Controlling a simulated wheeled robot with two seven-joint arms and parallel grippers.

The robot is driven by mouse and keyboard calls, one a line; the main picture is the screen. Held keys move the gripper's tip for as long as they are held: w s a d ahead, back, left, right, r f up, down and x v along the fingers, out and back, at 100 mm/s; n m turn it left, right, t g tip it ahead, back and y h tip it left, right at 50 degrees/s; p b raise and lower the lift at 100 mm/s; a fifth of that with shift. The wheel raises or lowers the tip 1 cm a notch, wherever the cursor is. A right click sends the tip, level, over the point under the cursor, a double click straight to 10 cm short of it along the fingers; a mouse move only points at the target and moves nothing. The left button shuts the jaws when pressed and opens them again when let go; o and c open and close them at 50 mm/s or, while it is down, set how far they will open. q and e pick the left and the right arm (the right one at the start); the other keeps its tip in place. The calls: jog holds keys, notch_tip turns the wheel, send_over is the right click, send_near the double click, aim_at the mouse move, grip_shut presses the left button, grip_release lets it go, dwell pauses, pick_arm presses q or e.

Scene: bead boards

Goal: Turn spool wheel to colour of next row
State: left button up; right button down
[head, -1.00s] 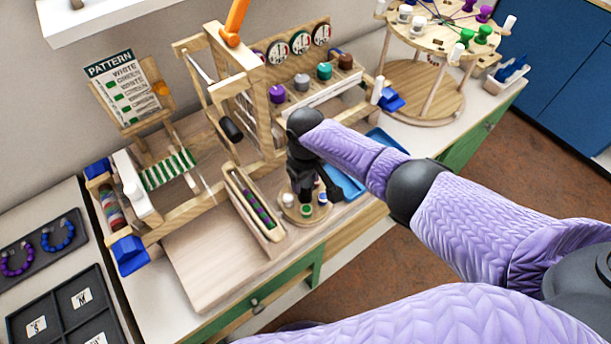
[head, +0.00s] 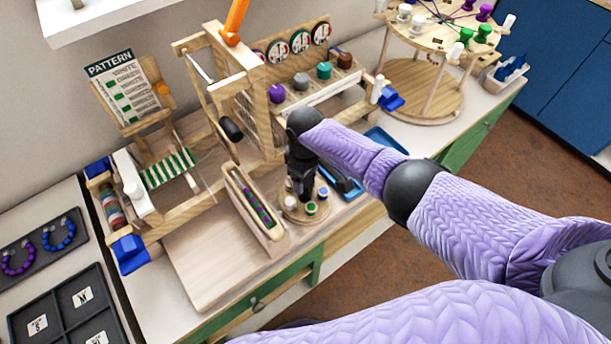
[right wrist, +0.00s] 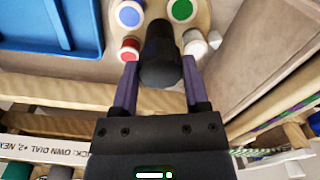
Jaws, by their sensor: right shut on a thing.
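The spool wheel (head: 300,217) is a small round wooden disc on the loom table. In the right wrist view it carries a blue spool (right wrist: 130,14), a green spool (right wrist: 181,10), a red spool (right wrist: 130,48) and a white spool (right wrist: 194,42) around a black centre knob (right wrist: 158,50). My right gripper (right wrist: 158,66) is shut on this knob, one finger on each side. In the head view my right gripper (head: 304,190) hides part of the wheel; the green spool (head: 311,208) is at its front. The pattern card (head: 122,90) lists white and green rows. My left gripper is not in view.
The loom (head: 175,232) holds green-and-white striped cloth (head: 168,168). A wooden shuttle (head: 250,205) with green and purple thread lies left of the wheel. A blue tray (head: 385,142) is behind it. Bare board (head: 215,265) lies at the front left.

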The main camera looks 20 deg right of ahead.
jog(key=shift+c, duration=0.4)
grip_release()
jog(key=shift+r, duration=0.1)
notch_tip(320, 180, up, 10)
jog(key=p, duration=0.4)
